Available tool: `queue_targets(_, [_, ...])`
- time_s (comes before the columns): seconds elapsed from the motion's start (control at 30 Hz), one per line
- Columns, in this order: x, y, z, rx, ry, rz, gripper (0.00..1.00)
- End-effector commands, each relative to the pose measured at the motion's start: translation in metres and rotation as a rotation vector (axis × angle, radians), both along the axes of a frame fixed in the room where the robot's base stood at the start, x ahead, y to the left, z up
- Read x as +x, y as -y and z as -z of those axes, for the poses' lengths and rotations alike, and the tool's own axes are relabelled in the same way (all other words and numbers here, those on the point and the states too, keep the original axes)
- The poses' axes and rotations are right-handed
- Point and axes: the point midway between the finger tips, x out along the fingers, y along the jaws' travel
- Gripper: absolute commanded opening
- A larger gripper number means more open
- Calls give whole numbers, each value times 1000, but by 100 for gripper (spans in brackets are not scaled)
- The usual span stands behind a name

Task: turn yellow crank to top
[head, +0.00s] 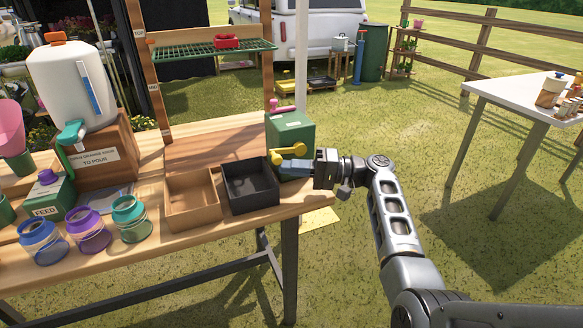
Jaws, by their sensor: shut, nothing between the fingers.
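The yellow crank (288,152) sits on the front of a green box (296,129) at the right end of the wooden table. It lies nearly level, slightly tilted, with its rounded knob toward the left. My gripper (283,168) reaches in from the right, just below the crank, in front of the box. Its fingers are shut with nothing held. I cannot tell whether they touch the crank. My gripper hides the lower part of the box front.
A black tray (249,207) and a brown tray (192,219) stand left of my gripper. A pink handle (283,107) tops the green box. Jars and a white jug (72,90) stand further left. Grass is open to the right, before a white table (513,93).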

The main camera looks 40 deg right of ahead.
Motion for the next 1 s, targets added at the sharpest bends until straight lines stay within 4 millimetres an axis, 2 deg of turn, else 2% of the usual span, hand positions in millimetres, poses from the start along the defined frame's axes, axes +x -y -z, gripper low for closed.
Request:
queue_targets(0.17, [-4, 5, 1, 0, 1, 1, 0])
queue_targets(0.6, [-45, 54, 5, 0, 0, 2, 0])
queue_targets(1.0, [-51, 60, 5, 0, 0, 0, 0])
